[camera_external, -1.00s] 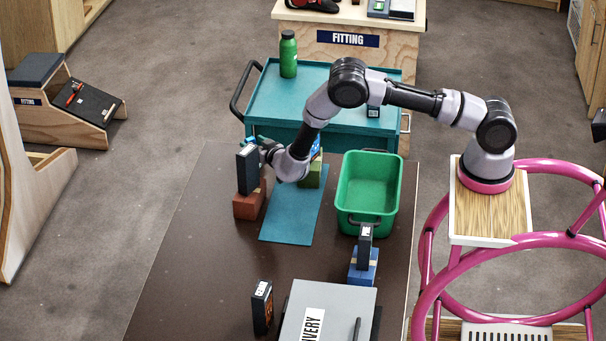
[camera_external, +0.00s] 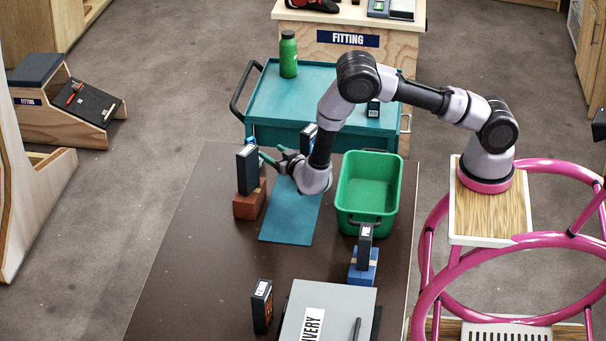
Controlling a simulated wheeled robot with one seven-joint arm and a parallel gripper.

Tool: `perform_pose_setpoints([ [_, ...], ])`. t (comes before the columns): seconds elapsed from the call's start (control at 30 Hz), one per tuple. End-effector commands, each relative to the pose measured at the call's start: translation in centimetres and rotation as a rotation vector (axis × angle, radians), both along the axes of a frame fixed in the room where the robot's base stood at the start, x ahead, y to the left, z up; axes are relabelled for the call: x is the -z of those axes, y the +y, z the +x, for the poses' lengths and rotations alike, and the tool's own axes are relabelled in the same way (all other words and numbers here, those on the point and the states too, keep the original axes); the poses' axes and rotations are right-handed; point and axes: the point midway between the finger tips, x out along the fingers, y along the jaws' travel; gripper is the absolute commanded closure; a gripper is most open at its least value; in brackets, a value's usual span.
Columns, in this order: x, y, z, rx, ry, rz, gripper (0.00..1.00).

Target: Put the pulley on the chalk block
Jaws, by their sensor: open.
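My gripper (camera_external: 270,158) is open, low over the far part of the table, just right of a tall dark box (camera_external: 247,170). That box stands upright on a reddish-brown block (camera_external: 249,204). I cannot tell whether the fingers touch the box. Another dark box (camera_external: 309,138) shows behind my wrist, which hides what is under it. A third dark box (camera_external: 365,246) stands on a blue block (camera_external: 363,268) at the right. No pulley can be made out clearly, and I cannot tell which item is the chalk block. A small blue item (camera_external: 250,141) shows behind the left box.
A teal mat (camera_external: 288,225) lies under my arm. A green bin (camera_external: 372,222) stands right of it. A black and orange box (camera_external: 262,306) and a grey delivery case (camera_external: 335,300) are at the front. A teal cart (camera_external: 330,85) stands beyond the table. The left front table is clear.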

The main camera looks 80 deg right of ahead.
Motion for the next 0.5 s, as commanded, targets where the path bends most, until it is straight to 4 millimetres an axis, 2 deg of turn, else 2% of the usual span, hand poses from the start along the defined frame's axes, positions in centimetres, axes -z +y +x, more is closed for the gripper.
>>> perform_pose_setpoints([
  [0.13, -4.5, -1.5, -1.2, 0.092, 0.034, -0.018, 0.32],
  [0.23, -9.4, -3.4, -3.4, 0.204, 0.108, -0.022, 0.32],
  [0.4, -17.0, -5.6, -9.3, 0.366, 0.289, 0.046, 0.32],
  [0.5, -20.4, -5.9, -13.2, 0.414, 0.401, 0.124, 0.32],
])
